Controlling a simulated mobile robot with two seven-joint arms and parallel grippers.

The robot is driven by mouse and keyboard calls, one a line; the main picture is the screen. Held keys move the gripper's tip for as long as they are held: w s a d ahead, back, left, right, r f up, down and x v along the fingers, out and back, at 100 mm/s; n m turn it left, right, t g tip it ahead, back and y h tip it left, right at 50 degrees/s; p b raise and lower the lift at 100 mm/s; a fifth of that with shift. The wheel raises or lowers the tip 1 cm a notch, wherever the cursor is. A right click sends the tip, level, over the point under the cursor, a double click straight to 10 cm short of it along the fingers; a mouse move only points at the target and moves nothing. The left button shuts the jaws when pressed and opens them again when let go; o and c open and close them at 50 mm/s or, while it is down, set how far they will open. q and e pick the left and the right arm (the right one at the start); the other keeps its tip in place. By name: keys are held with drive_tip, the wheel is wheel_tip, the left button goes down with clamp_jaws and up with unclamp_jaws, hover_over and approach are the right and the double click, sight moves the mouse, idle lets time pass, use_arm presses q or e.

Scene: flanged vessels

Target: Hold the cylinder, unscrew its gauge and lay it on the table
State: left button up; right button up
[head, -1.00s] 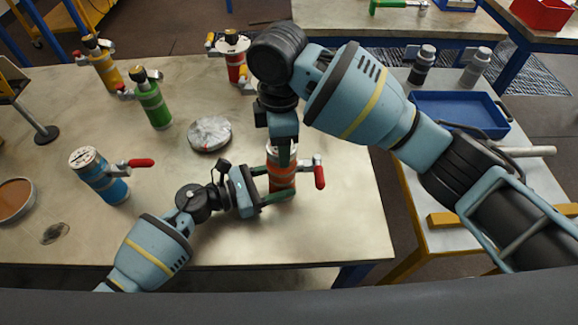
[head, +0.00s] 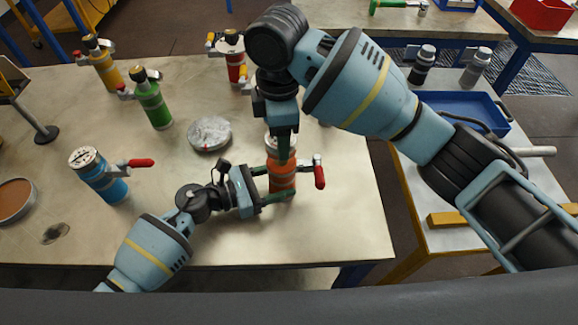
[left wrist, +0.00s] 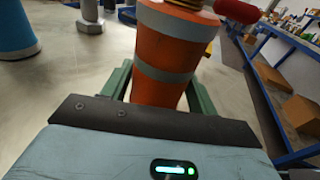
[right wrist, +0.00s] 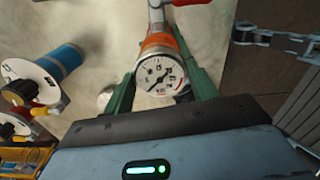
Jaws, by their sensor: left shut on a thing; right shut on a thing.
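The orange cylinder (head: 283,175) stands upright near the table's front right, with a red-handled valve (head: 319,175) on its right side. My left gripper (head: 280,184) is shut around its body; the left wrist view shows the orange, grey-banded body (left wrist: 165,55) between the fingers. My right gripper (head: 284,150) reaches down from above the cylinder. In the right wrist view it is shut on the round white-faced gauge (right wrist: 160,75), with orange of the cylinder (right wrist: 160,42) just beyond. The gauge is hidden in the head view. I cannot tell whether its thread is still engaged.
A blue cylinder (head: 99,176), green cylinder (head: 154,105), yellow cylinder (head: 105,70) and red cylinder (head: 234,60) stand on the table (head: 240,240). A round silvery disc (head: 209,134) lies mid-table. A brown-filled dish (head: 14,200) is at left. The table's front middle is bare.

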drive_tip(key=shift+r, duration=2)
use_arm(q)
drive_tip(key=o, duration=0.9)
drive_tip(key=shift+o, duration=0.2)
drive_tip(key=shift+a, duration=0.1)
drive_tip(key=v, duration=1.2)
